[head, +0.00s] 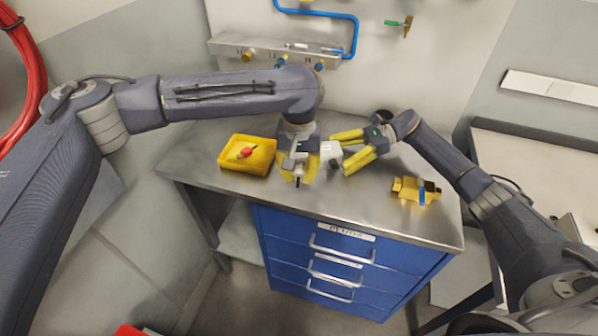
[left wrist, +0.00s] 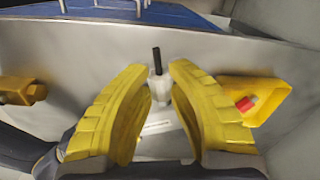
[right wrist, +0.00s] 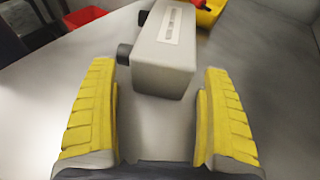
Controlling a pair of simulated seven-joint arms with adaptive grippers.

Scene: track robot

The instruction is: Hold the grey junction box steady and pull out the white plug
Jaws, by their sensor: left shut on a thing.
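The grey junction box (head: 328,153) rests on the metal bench top. In the right wrist view the box (right wrist: 163,62) has a label on top and black stubs on its left side. My left gripper (head: 299,168) is shut on the white plug (left wrist: 159,88), whose black end points toward the bench's front edge. The fingers hide part of the plug. My right gripper (head: 352,150) is open at the right end of the box. In the right wrist view its fingers (right wrist: 160,95) are on either side of that end, with visible gaps.
A yellow tray (head: 232,160) with a red item (head: 246,152) inside stands left of the grippers. A yellow fitting (head: 408,189) lies to the right. A rail with valves (head: 248,55) runs along the back wall. The front of the bench (head: 350,213) is clear.

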